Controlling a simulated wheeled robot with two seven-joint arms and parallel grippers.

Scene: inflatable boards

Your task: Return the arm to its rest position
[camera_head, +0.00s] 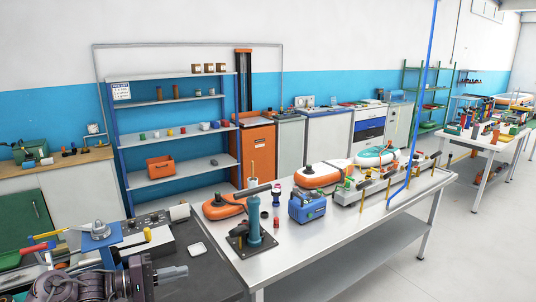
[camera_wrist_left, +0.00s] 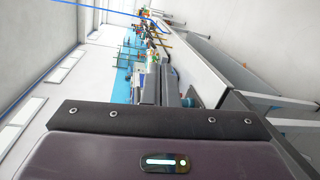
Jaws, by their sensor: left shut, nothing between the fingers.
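My left arm comes in at the bottom left of the head view, with its dark purple-grey links low in the corner. My left gripper (camera_head: 174,273) is shut and empty, its grey fingers pointing right over the dark worktop (camera_head: 208,270). In the left wrist view the fingers (camera_wrist_left: 160,82) lie close together beyond the dark wrist housing, with nothing between them. My right gripper is in neither view.
A steel table (camera_head: 290,258) holds a dark teal hand pump (camera_head: 254,228), a blue box (camera_head: 307,207) and orange-and-white inflatables (camera_head: 318,175). Tools and a small device (camera_head: 147,238) crowd the dark worktop. A shelf rack (camera_head: 178,181) stands behind. The floor (camera_head: 480,245) at right is clear.

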